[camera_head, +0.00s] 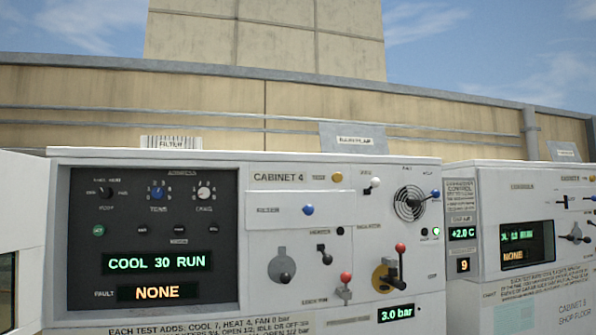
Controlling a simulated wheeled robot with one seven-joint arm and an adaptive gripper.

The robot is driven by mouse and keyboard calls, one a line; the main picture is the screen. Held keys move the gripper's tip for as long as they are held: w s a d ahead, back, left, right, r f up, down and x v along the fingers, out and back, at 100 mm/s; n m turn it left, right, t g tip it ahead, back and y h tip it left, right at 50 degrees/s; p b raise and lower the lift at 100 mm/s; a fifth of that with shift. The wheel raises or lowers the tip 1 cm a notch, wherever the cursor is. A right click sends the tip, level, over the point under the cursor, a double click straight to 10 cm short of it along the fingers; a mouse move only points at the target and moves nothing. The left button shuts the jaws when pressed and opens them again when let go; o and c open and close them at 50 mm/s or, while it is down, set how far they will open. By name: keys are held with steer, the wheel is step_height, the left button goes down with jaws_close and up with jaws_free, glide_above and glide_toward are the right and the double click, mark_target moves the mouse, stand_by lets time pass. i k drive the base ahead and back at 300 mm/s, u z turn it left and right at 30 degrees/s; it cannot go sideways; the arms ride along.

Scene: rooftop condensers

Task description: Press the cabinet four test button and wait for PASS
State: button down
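Cabinet 4 (262,315) stands in the middle of the head view, a white panel labelled CABINET 4. A small yellow-orange button (337,177) sits at its upper part, right of a small label that seems to read TEST. The cabinet's dark display panel (215,215) is at the left. Its green display (157,262) reads COOL 30 RUN, and its orange fault display (157,292) reads NONE. A pressure readout (396,312) shows 3.0 bar. My gripper is not in view.
Cabinet 4 also carries a blue knob (308,210), a red-topped lever (400,249), a second red knob (346,278) and a round fan grille (409,203). Another cabinet (487,293) stands close at the right. A parapet wall (200,105) runs behind.

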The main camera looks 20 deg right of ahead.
mark_target(336, 178)
steer(key=u, duration=0.05)
steer(key=k, duration=0.75)
steer(key=z, duration=0.9)
steer(key=i, duration=0.5)
steer(key=z, duration=0.05)
